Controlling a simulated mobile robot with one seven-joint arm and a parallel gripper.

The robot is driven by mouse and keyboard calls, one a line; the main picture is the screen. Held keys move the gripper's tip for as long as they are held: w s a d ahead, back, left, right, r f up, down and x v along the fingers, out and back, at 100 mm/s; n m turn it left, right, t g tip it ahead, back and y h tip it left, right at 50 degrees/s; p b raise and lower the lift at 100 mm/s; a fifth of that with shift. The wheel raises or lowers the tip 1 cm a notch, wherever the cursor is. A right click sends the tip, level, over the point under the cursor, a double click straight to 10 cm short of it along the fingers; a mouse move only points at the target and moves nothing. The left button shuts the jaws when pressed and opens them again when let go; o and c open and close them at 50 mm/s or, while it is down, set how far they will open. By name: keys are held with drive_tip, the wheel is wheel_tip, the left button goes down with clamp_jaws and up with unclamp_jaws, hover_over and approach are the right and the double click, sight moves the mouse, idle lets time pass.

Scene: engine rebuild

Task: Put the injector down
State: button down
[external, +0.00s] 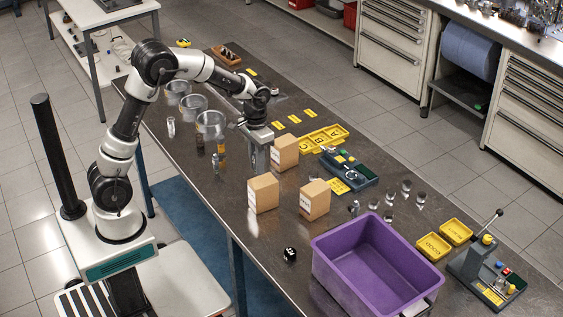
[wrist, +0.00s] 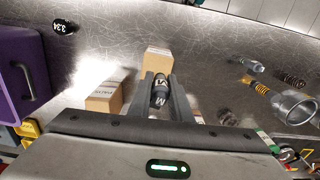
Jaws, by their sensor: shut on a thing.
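My gripper (external: 260,168) is over the middle of the metal bench, pointing down beside the cardboard boxes. In the wrist view my gripper (wrist: 160,92) is shut on a dark, roughly cylindrical injector (wrist: 159,92) with pale lettering, seen end-on between the two fingers. In the external view the injector cannot be made out. A cardboard box (wrist: 157,62) stands just beyond the fingertips in the wrist view. Whether the injector touches the bench cannot be told.
Three cardboard boxes (external: 263,193) stand close by. A purple crate (external: 330,262) and yellow trays (external: 433,247) are to the right. Clear cups (external: 193,108) and small parts (external: 222,158) lie left.

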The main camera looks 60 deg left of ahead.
drive_tip(key=shift+a, duration=0.15)
drive_tip(key=w+f+n+b, duration=0.1)
drive_tip(key=w+f, duration=0.1)
drive_tip(key=w, duration=0.7)
drive_tip(key=w+f+n+b, duration=0.2)
drive_tip(key=w, duration=0.7)
approach(304, 178)
drive_tip(key=s+d+f, duration=0.1)
drive_tip(key=f, duration=0.1)
drive_tip(key=s+d+f, duration=0.1)
drive_tip(key=f, duration=0.1)
drive_tip(key=d+f, duration=0.2)
drive_tip(key=shift+s+p, duration=0.35)
drive_tip(key=shift+s, duration=0.05)
drive_tip(key=shift+f, duration=0.2)
drive_tip(key=c, duration=1.6)
unclamp_jaws()
drive_tip(key=shift+r, duration=0.1)
drive_tip(key=shift+c, duration=0.2)
